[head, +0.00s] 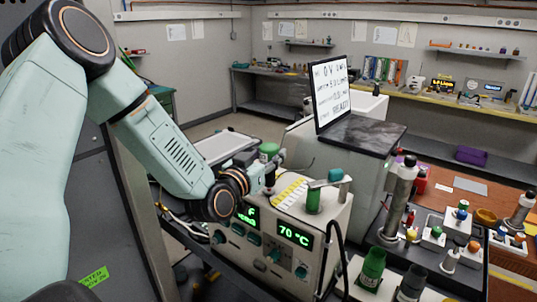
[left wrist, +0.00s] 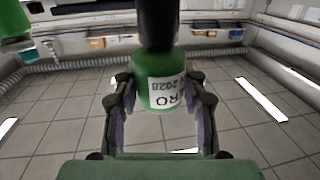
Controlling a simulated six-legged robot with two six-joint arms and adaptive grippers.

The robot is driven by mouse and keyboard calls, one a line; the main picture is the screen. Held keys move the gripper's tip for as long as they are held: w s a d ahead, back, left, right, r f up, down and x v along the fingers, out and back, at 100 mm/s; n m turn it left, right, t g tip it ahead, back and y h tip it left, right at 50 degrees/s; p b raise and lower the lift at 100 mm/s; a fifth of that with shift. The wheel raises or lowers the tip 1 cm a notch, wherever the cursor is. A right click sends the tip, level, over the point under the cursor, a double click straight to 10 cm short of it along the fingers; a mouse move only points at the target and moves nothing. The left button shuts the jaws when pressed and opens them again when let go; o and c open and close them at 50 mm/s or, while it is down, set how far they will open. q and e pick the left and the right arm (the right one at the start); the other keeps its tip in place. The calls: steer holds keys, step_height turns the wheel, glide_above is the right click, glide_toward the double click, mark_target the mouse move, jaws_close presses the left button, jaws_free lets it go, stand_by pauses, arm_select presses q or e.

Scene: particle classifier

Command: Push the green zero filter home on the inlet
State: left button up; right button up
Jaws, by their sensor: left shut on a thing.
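The green zero filter (head: 268,149) is upright above the left part of the instrument's top. In the left wrist view, which looks upside down, the filter (left wrist: 158,80) shows a white label with dark print and sits between the two fingers. My left gripper (head: 271,160) is shut on it. A black cylindrical piece (left wrist: 158,25) meets the filter's lower end; I cannot tell whether it is the inlet, nor how far the filter is seated. The instrument (head: 262,246) has green displays, one reading 70 °C. My right gripper is not in view.
Another green cylinder (head: 313,200) stands on the instrument beside a teal piece (head: 345,188). A screen (head: 332,92) stands on the dark-topped cabinet behind. A green holder (head: 372,264) and a metal cylinder (head: 398,200) are at right. A black cable hangs at the instrument's right side.

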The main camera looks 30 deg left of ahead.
arm_select(q)
steer(key=shift+w+f, duration=0.1)
steer(key=shift+f, duration=0.05)
steer(key=shift+s+f+b, duration=0.2)
steer(key=shift+f+b, duration=0.05)
steer(key=shift+b, duration=0.05)
steer(key=shift+f, duration=0.1)
steer(key=shift+w+f+b, duration=0.15)
steer(key=shift+f+b, duration=0.2)
steer(key=shift+f, duration=0.05)
steer(key=o, duration=1.3)
steer(key=shift+r, duration=0.1)
steer(key=shift+c, duration=0.2)
steer(key=s, duration=0.4)
steer(key=shift+s, duration=0.1)
steer(key=shift+s+d, duration=0.15)
steer(key=shift+s, duration=0.7)
steer(key=shift+s+d, duration=0.15)
steer(key=shift+s, duration=0.65)
